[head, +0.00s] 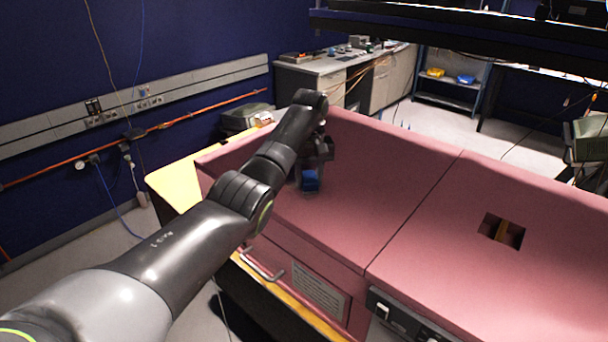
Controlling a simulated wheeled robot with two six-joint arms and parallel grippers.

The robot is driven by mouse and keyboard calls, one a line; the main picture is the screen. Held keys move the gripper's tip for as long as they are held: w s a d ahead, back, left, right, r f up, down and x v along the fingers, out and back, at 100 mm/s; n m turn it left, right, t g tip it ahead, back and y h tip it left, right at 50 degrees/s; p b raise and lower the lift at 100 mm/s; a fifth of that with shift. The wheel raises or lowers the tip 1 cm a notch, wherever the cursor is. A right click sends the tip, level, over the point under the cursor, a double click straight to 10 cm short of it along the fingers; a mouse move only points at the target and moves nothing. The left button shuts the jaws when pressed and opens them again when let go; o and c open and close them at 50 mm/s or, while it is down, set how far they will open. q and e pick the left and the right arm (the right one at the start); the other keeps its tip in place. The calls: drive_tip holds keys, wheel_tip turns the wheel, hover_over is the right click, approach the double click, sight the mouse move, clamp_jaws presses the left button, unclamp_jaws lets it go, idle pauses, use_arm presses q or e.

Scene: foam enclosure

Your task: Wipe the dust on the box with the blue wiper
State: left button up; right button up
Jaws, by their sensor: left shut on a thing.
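The arm hides part of the box's left end. No dust can be made out clearly. My right gripper is not in view.
A square opening (501,230) breaks the box top at the right. Dark shelving (420,30) hangs above at the back right.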

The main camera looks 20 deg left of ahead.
sight(335, 201)
use_arm(q)
drive_tip(key=shift+s+d, duration=0.5)
drive_tip(key=shift+d, duration=0.85)
drive_tip(key=shift+s+d, duration=0.45)
drive_tip(key=shift+d, duration=0.85)
drive_tip(key=shift+s+d, duration=0.5)
drive_tip(key=shift+d, duration=0.85)
drive_tip(key=shift+a, duration=0.1)
